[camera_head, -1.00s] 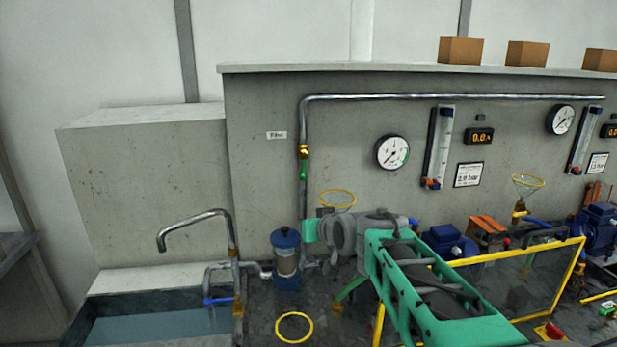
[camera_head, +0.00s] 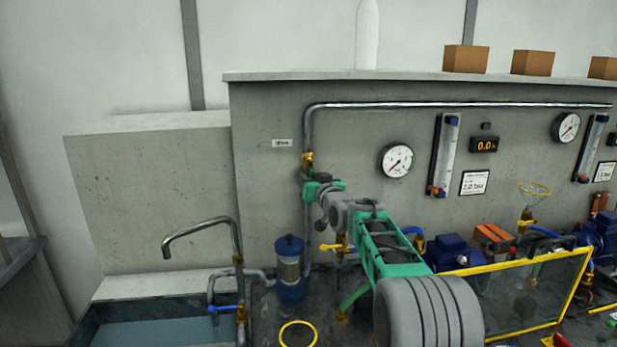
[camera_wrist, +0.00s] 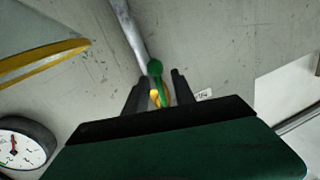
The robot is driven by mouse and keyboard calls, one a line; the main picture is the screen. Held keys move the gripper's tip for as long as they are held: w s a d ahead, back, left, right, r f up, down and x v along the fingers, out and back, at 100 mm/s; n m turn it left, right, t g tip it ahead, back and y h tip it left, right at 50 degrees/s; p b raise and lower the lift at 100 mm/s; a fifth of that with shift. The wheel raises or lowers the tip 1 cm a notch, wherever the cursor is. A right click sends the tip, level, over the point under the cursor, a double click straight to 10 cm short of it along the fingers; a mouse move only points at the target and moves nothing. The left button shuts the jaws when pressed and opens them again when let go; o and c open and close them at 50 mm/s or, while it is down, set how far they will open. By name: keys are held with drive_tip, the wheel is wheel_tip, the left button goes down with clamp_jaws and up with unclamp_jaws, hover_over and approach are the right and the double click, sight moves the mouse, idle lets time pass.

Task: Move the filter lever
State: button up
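The filter lever (camera_wrist: 155,70) is a green handle with a round knob, on a brass valve on the vertical steel pipe. In the wrist view it stands between the two dark fingers of my gripper (camera_wrist: 159,78), with the brass valve showing behind. The fingers are apart; I cannot tell whether either touches the lever. In the head view my gripper (camera_head: 311,182) is at the pipe just below the brass valve (camera_head: 307,160) and largely hides the lever. A small label (camera_head: 282,143) is on the wall left of the valve.
A round gauge (camera_head: 397,161) and a flow tube (camera_head: 443,155) are on the wall to the right. A blue-capped filter housing (camera_head: 290,265) stands below. A bent tap (camera_head: 205,226) hangs over the basin at left. A yellow-framed clear guard (camera_head: 530,290) is at lower right.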

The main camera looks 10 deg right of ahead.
drive_tip(key=shift+c, duration=0.2)
clamp_jaws()
idle(1.1)
